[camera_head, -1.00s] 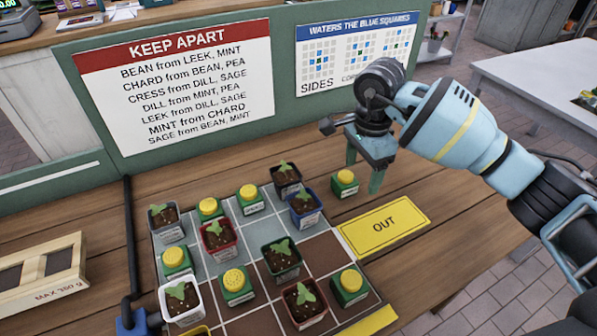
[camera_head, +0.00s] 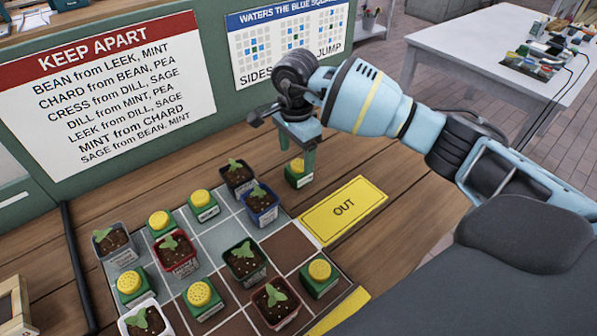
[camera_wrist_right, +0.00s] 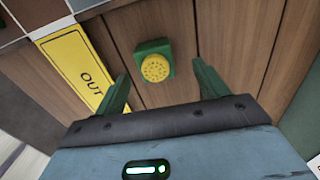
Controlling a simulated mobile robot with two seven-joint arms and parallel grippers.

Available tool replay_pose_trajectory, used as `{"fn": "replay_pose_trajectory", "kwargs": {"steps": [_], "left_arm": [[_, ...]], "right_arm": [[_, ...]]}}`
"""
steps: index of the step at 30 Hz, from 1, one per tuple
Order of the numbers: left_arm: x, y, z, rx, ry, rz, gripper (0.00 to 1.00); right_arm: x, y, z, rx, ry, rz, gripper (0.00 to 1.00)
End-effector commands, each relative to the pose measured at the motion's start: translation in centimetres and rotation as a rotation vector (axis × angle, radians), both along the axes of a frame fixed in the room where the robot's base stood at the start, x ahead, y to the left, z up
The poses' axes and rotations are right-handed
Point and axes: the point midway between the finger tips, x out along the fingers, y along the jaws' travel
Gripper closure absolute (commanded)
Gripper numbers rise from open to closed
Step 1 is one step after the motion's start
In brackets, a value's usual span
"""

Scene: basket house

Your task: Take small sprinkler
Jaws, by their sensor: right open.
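A small sprinkler, a green block with a yellow dotted cap (camera_head: 298,180), stands on the wooden table just behind the OUT card. It also shows in the right wrist view (camera_wrist_right: 155,67), upright and alone on the planks. My right gripper (camera_head: 297,150) is open and points down right at this sprinkler, partly covering it in the head view. In the wrist view, the sprinkler lies ahead of and between the two green fingers (camera_wrist_right: 160,85); I see no contact. Several similar sprinklers stand on the grid board, one at its right side (camera_head: 320,275). My left gripper is not in view.
The grid board (camera_head: 290,245) holds several potted seedlings, such as one in a blue pot (camera_head: 262,208), close left of my right gripper. The yellow OUT card (camera_head: 343,210) lies flat. A KEEP APART sign (camera_head: 110,90) stands behind. Table planks right of the sprinkler are clear.

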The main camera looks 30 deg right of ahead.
Motion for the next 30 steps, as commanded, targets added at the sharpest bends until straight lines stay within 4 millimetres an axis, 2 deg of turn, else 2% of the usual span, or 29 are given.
{"fn": "replay_pose_trajectory", "kwargs": {"steps": [10,20,30], "left_arm": [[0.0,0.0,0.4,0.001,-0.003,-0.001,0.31],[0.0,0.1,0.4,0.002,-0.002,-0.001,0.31],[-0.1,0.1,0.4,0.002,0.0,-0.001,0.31]], "right_arm": [[-0.7,-0.3,-4.4,0.001,0.003,-0.001,0.27],[-0.7,-0.3,-4.9,0.0,0.001,0.0,0.29],[-0.7,-0.3,-4.9,0.0,0.002,0.0,0.73]]}}
